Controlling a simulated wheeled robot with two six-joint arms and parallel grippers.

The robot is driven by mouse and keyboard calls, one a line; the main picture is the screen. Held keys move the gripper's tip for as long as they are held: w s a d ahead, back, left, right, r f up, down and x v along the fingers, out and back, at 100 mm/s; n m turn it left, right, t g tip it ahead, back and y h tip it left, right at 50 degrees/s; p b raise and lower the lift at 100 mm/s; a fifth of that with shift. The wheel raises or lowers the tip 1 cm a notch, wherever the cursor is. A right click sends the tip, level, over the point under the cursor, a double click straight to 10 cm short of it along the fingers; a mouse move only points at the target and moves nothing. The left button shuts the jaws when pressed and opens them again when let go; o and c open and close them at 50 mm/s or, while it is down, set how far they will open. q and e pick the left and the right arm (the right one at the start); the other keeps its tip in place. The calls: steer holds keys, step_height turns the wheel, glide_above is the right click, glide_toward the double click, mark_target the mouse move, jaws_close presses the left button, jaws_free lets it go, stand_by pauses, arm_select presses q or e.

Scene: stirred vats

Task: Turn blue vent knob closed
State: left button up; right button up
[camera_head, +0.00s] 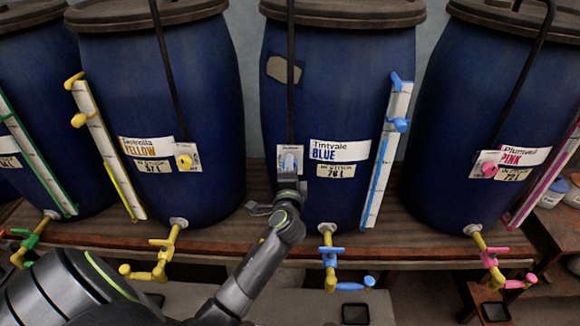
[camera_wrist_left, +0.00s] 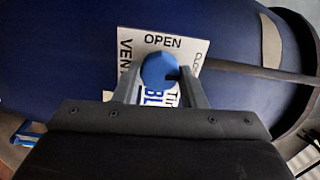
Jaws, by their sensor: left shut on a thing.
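The blue vent knob (camera_wrist_left: 157,70) sits on a white plate (camera_wrist_left: 133,40) on the front of the blue vat (camera_head: 335,100) labelled "Tintvale BLUE". The plate reads "OPEN" and "VENT" in the left wrist view, with a third word partly hidden at its right side. In the head view the knob (camera_head: 290,160) shows just above my left gripper (camera_head: 289,178). In the left wrist view my left gripper (camera_wrist_left: 160,82) has a finger on each side of the knob and is shut on it. My right gripper is not in view.
A thin dark rod (camera_head: 291,60) runs down the vat just above the plate. A blue sight gauge (camera_head: 385,150) and blue tap (camera_head: 332,258) are to the right. The yellow vat (camera_head: 160,90) and pink vat (camera_head: 490,100) flank it on the wooden bench (camera_head: 410,240).

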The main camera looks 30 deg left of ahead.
arm_select(q)
steer(key=shift+r+m, duration=0.15)
steer(key=shift+m, duration=0.35)
steer(key=o, duration=1)
steer(key=shift+w+a, duration=0.1)
steer(key=shift+f, duration=0.2)
